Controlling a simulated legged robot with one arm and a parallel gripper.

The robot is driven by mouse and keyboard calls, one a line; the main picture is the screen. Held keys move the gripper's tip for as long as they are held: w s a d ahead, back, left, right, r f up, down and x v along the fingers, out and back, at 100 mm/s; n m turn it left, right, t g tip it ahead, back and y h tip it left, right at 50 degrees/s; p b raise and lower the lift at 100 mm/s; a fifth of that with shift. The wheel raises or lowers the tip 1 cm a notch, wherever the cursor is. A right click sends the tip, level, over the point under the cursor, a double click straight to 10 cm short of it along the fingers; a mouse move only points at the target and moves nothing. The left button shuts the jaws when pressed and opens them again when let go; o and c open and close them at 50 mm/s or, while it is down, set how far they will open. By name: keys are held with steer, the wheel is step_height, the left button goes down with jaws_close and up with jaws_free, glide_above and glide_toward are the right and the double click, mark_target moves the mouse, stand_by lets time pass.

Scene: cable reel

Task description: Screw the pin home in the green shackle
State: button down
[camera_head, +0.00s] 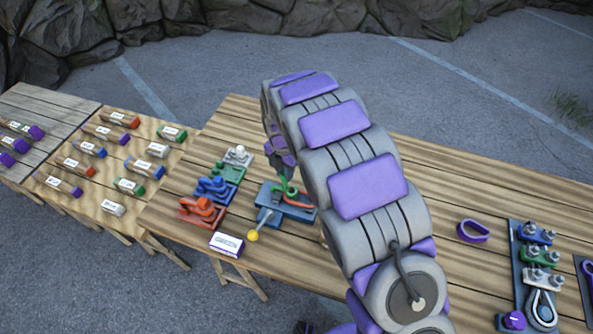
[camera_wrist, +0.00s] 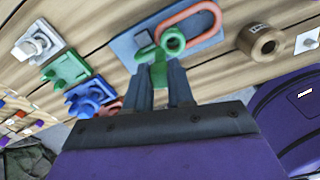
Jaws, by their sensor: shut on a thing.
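The green shackle (camera_wrist: 172,41) shows a round green eye in the wrist view, beside an orange-red link (camera_wrist: 192,20) on a blue plate (camera_wrist: 125,45). In the head view the shackle (camera_head: 284,188) stands on the blue fixture (camera_head: 290,210), partly behind my arm. My gripper (camera_wrist: 162,78) is shut on a flat green piece (camera_wrist: 159,72) at the shackle, which looks like the pin's head. The pin's threaded part is hidden, so I cannot tell how deep it sits. In the head view my fingertips are not clear.
White (camera_head: 238,156), green (camera_head: 229,172), blue (camera_head: 214,188) and red (camera_head: 202,209) mounted parts stand left of the fixture. A yellow-knobbed lever (camera_head: 253,236) sticks out in front. A brown ring (camera_wrist: 262,42) lies nearby. A purple loop (camera_head: 472,231) and hardware board (camera_head: 535,270) are at right.

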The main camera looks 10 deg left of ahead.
steer(key=d, duration=0.3)
steer(key=shift+d, duration=0.15)
steer(key=shift+d+f, duration=0.2)
steer(key=shift+a+f+b, duration=0.35)
steer(key=shift+a+f, duration=0.35)
steer(key=shift+f, duration=0.3)
steer(key=shift+a+f, duration=0.15)
steer(key=shift+f, duration=0.15)
steer(key=shift+s+f, duration=0.1)
steer(key=shift+f, duration=0.5)
steer(key=c, duration=1.6)
jaws_free()
jaws_close()
